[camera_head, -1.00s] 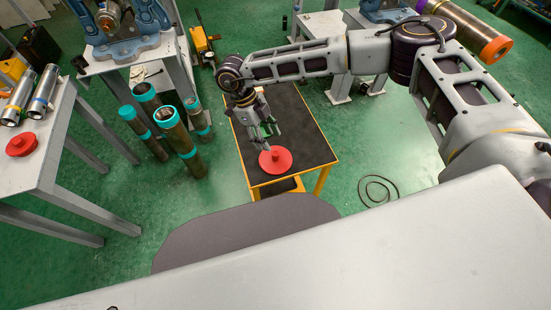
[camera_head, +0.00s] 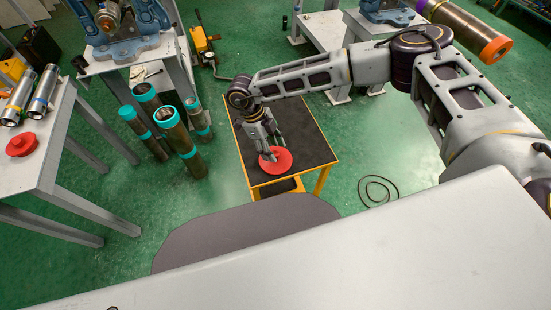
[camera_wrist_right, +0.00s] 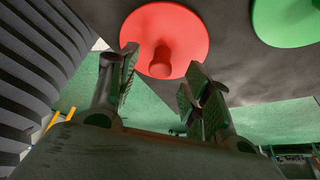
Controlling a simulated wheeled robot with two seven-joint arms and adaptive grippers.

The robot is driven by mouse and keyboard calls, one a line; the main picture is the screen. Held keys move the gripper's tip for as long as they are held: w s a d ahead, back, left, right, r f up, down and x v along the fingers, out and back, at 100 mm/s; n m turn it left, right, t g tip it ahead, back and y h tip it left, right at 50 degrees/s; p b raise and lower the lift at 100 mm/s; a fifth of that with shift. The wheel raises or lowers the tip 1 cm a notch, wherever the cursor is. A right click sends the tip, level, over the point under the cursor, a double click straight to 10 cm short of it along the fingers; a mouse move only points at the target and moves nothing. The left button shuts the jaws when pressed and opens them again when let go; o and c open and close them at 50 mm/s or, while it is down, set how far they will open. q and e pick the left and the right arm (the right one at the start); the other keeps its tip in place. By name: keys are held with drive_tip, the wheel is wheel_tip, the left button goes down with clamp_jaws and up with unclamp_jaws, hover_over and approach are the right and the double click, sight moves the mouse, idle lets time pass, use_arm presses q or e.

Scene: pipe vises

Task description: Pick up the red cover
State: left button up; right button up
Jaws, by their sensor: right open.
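A red round cover (camera_head: 283,164) with a central knob lies on the black top of a small yellow-framed table. My right gripper (camera_head: 271,154) is over it, pointing down, and hides its knob and upper left part. In the right wrist view the cover (camera_wrist_right: 185,28) shows its whole disc, with the knob lying between the lines of the two spread fingers (camera_wrist_right: 162,60), just beyond their tips. The fingers are open and hold nothing; I cannot tell any contact. A second red cover (camera_head: 21,145) lies on the left table. My left gripper is not in view.
A green disc (camera_wrist_right: 287,20) lies near the red cover in the right wrist view. The small table (camera_head: 312,150) has bare top to the right. Several teal-capped pipes (camera_head: 178,140) stand left of it. A cable (camera_head: 378,190) lies on the floor.

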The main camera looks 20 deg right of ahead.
sight(275, 153)
drive_tip(key=shift+x, duration=1.55)
drive_tip(key=shift+c, duration=0.2)
clamp_jaws()
drive_tip(key=shift+r, duration=5)
